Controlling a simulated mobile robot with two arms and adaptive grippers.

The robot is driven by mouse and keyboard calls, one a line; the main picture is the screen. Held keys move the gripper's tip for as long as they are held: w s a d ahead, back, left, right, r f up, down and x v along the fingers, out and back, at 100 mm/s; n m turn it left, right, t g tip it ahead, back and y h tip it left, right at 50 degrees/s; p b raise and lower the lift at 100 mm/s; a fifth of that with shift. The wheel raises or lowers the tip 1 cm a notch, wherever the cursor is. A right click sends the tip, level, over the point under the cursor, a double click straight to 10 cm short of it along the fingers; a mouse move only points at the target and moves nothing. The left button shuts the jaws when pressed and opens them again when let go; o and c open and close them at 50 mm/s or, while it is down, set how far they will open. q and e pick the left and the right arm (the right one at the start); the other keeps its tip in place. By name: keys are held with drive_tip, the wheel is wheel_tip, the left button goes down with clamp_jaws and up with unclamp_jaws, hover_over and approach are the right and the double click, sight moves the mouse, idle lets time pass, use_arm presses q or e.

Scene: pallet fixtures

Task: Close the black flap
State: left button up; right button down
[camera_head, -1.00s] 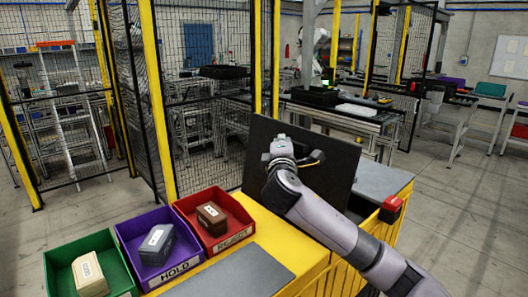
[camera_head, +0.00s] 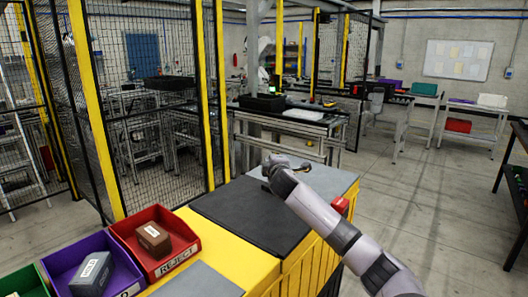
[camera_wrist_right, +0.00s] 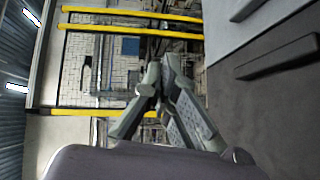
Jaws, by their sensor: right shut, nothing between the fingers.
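The black flap (camera_head: 245,212) lies flat on top of the yellow cabinet (camera_head: 312,252) in the head view. In the right wrist view the dark flap (camera_wrist_right: 290,100) fills the right side, with a dark bar-like handle (camera_wrist_right: 278,57) on it. My right gripper (camera_head: 290,166) is above the far right end of the cabinet, past the flap's far edge. Its fingers (camera_wrist_right: 163,70) are together and empty in the wrist view, apart from the flap. My left gripper is not in view.
A red bin (camera_head: 118,228) and a purple bin (camera_head: 62,270), each with a box inside, stand left of the flap. A green bin (camera_head: 30,284) is partly cut off. Mesh fencing (camera_head: 160,120) stands behind.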

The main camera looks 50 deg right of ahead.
drive_tip(key=shift+m+g+y, duration=0.6)
drive_tip(key=shift+m+y, duration=0.1)
drive_tip(key=shift+m, duration=0.1)
drive_tip(key=d+f, duration=0.1)
drive_tip(key=f, duration=0.2)
drive_tip(key=d+f, duration=0.2)
drive_tip(key=f, duration=0.1)
drive_tip(key=d+f+p, duration=0.1)
drive_tip(key=f, duration=0.1)
drive_tip(key=shift+w+d+f, duration=0.2)
drive_tip(key=shift+f, duration=0.2)
drive_tip(key=shift+d+f, duration=0.1)
drive_tip(key=shift+f, duration=0.45)
wheel_tip(320, 180, up, 4)
drive_tip(key=p, duration=0.4)
drive_tip(key=shift+w, duration=0.1)
drive_tip(key=s+r+b, duration=0.3)
drive_tip(key=s+r, duration=0.4)
drive_tip(key=shift+d, duration=0.25)
drive_tip(key=shift+s, duration=0.1)
